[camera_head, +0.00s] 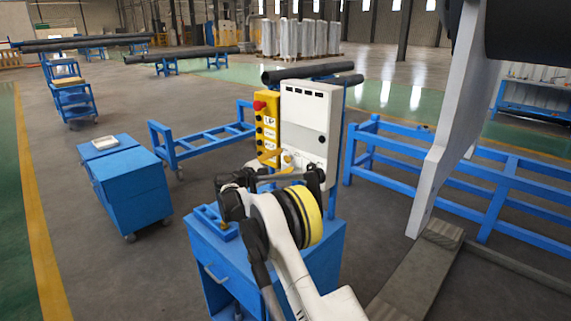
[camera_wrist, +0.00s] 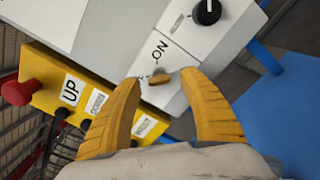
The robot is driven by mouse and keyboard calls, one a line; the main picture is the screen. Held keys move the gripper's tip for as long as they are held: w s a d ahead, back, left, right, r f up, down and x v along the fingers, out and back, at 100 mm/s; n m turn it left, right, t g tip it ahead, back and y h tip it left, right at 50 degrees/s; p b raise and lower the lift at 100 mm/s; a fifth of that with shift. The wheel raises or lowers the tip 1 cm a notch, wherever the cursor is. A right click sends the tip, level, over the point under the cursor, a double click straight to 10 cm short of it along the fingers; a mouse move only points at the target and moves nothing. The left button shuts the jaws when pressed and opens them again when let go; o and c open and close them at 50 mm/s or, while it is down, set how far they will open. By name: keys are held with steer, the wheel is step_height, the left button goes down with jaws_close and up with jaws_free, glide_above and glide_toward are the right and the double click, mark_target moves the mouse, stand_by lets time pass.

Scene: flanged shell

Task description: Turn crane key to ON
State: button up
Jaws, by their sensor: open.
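The crane key (camera_wrist: 159,78) is a small yellowish-brown knob on a light panel, just below a printed ON label (camera_wrist: 160,48) in the wrist view. My gripper (camera_wrist: 164,80) has two yellow ridged fingers spread apart, one on each side of the key, with visible gaps to it. I cannot tell how far the tips are from the panel. In the head view my gripper (camera_head: 277,157) is in front of the lower part of the light control box (camera_head: 306,115), and the key cannot be made out clearly there.
A yellow pendant (camera_head: 266,128) with a red button (camera_head: 259,105) and an UP label stands left of the box. A black knob (camera_wrist: 207,11) sits at the upper right in the wrist view. A blue cabinet (camera_head: 213,260) is below my arm, and blue frames (camera_head: 490,185) stand right.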

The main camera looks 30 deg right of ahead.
steer(key=shift+w+d, duration=0.25)
steer(key=shift+d, duration=0.35)
jaws_close()
